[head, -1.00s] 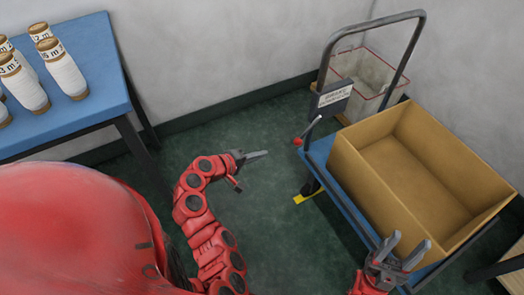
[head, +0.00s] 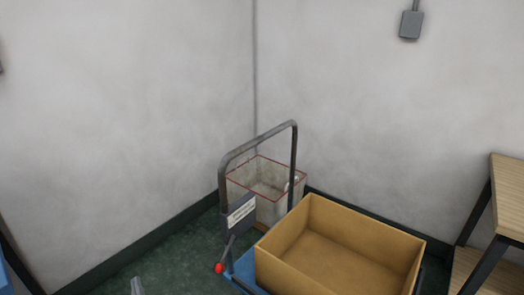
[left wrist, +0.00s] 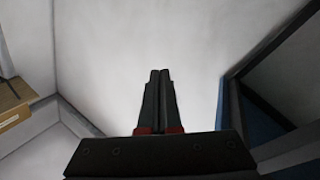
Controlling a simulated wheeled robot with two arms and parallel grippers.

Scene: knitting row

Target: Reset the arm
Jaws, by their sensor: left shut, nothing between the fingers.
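My left gripper (left wrist: 159,78) shows in the left wrist view with its two dark fingers together and nothing between them. In the head view only the grey tip of my left gripper (head: 137,287) shows at the bottom edge, left of the cart and apart from it. My right gripper is not in view.
A blue cart (head: 245,264) with a dark handle (head: 293,160) carries an empty cardboard box (head: 284,270). A pale bin (head: 268,211) with a red rim stands behind the handle in the corner. A wooden-topped table (head: 508,200) is at the right. Green floor (head: 165,262) is clear left of the cart.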

